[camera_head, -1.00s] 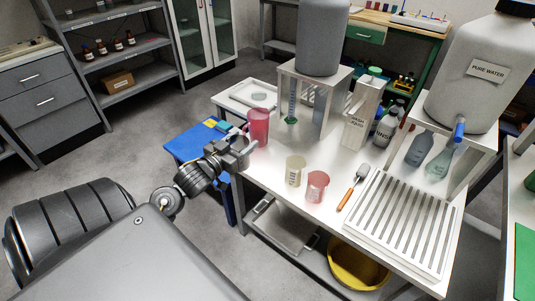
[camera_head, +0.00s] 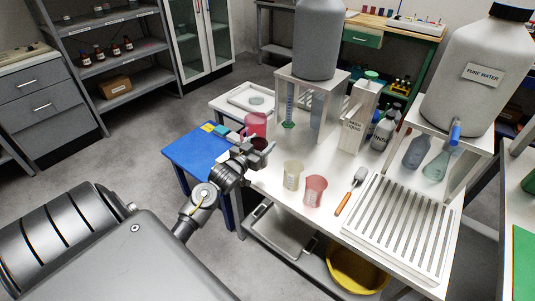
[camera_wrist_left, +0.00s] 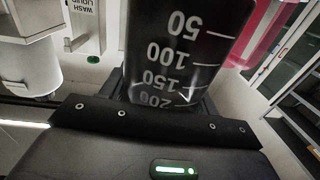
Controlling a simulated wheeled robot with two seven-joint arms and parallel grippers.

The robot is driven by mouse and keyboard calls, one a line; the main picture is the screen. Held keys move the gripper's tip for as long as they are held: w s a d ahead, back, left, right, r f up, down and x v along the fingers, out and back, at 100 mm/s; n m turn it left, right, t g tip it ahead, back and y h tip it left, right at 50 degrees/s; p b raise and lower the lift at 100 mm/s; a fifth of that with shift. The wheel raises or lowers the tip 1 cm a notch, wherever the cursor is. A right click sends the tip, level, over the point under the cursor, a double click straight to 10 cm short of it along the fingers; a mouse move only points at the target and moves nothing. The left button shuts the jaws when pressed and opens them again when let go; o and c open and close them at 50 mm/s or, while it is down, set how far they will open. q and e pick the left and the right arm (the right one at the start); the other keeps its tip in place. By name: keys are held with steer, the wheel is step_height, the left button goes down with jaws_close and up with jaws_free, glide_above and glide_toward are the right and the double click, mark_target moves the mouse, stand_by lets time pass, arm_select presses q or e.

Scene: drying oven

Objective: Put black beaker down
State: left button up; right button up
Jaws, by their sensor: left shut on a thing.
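My left gripper (camera_head: 262,153) is shut on the black beaker (camera_head: 259,144), at the left edge of the white table (camera_head: 265,180). In the head view the beaker shows only as a dark shape, mostly hidden by the gripper. In the left wrist view the black beaker (camera_wrist_left: 180,50) fills the middle, with white volume marks that read upside down. I cannot tell whether its base touches the table. My right gripper is not in view.
A pink pitcher (camera_head: 255,124) stands just behind the gripper. A cream beaker (camera_head: 292,175) and a pink beaker (camera_head: 315,190) stand to the right. An orange-handled tool (camera_head: 345,203) and a slotted rack (camera_head: 395,225) lie farther right. A blue table (camera_head: 192,155) is at left.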

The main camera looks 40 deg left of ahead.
arm_select(q)
steer(key=shift+w+d+f, duration=0.1)
steer(key=shift+w+f, duration=0.5)
steer(key=shift+f, duration=0.2)
steer(key=shift+w+d+f, duration=0.1)
steer(key=shift+w+f, duration=0.5)
steer(key=shift+f, duration=0.15)
steer(key=f, duration=0.1)
steer(key=w+f, duration=0.1)
steer(key=f, duration=0.1)
steer(key=shift+f, duration=0.35)
steer(key=shift+d, duration=0.1)
steer(key=shift+f, duration=0.15)
steer(key=shift+f, duration=0.15)
steer(key=o, duration=0.9)
steer(key=shift+o, duration=0.2)
